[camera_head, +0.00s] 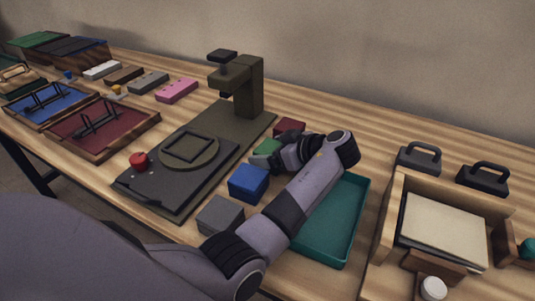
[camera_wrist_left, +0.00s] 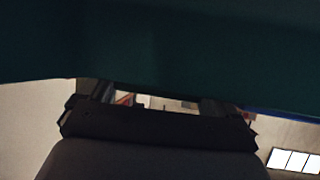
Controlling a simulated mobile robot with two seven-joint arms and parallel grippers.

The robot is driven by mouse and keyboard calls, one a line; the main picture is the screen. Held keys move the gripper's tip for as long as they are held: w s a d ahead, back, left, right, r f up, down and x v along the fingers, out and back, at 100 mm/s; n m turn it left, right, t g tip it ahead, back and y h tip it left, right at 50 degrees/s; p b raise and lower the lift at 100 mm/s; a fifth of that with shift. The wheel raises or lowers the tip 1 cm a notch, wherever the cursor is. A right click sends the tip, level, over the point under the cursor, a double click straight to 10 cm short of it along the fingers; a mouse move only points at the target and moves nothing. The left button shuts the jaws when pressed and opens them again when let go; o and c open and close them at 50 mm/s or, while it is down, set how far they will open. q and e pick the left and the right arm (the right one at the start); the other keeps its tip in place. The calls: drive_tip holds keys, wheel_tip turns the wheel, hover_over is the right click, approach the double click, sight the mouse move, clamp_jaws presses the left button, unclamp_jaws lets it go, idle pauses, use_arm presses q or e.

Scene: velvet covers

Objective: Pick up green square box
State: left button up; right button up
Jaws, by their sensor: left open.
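The green square box (camera_head: 266,148) stands on the wooden table between a blue box and a dark red box, partly hidden by my left gripper. My left gripper (camera_head: 274,158) is at the right side of the green box, with its fingers toward it; whether they touch it I cannot tell. In the left wrist view a dark green surface (camera_wrist_left: 150,45) fills the top, very close to the camera; I cannot tell for sure whether it is the box. The left gripper's jaws (camera_wrist_left: 158,103) are open there. My right gripper is not in view.
The blue box (camera_head: 249,183) and a grey box (camera_head: 220,216) stand in front; the dark red box (camera_head: 289,128) is behind. A teal tray (camera_head: 340,222) lies under my forearm. A dark press (camera_head: 248,92) stands at left, a wooden frame (camera_head: 386,232) at right.

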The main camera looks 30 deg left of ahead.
use_arm(q)
drive_tip(key=c, duration=0.9)
